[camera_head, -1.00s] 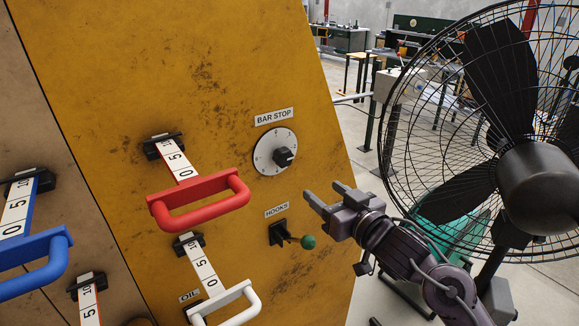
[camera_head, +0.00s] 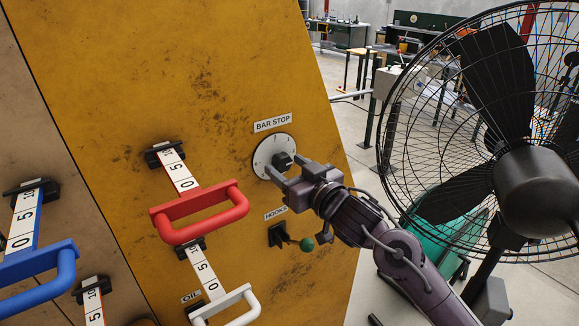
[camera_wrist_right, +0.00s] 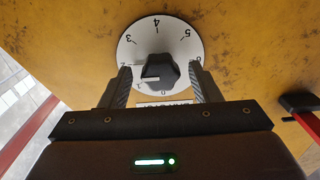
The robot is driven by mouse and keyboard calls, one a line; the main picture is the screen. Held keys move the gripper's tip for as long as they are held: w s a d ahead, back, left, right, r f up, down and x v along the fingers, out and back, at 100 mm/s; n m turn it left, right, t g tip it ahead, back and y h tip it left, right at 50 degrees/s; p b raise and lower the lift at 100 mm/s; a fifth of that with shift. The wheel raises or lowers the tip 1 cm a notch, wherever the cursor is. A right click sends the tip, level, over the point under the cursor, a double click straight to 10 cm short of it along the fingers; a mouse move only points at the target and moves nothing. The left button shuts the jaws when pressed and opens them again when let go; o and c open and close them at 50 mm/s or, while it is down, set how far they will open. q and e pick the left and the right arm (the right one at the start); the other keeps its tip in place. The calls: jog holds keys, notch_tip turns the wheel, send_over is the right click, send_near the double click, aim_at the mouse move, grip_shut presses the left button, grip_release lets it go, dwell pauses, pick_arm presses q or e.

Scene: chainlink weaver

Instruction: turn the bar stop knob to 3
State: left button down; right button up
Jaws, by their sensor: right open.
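The bar stop knob (camera_head: 283,161) is a dark knob on a white numbered dial (camera_head: 264,153), on the yellow panel under the "BAR STOP" label (camera_head: 272,124). My right gripper (camera_head: 275,173) is open just in front of the dial's lower part. In the right wrist view its fingers (camera_wrist_right: 162,84) stand on either side of the knob, apart from it. My left gripper is not in view.
A red handle (camera_head: 205,215) juts from the panel left of my right gripper. A green-tipped hook lever (camera_head: 306,244) is just below it. White (camera_head: 232,306) and blue (camera_head: 40,263) handles are lower left. A large caged fan (camera_head: 490,140) stands at right.

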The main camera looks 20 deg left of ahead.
jog(key=c, duration=1)
jog(key=m+p, duration=0.4)
jog(key=shift+a+r+m+p, duration=0.1)
jog(key=shift+r+m+p, duration=0.05)
jog(key=shift+m+p, duration=1.8)
jog(key=shift+m, duration=0.45)
jog(key=o, duration=1)
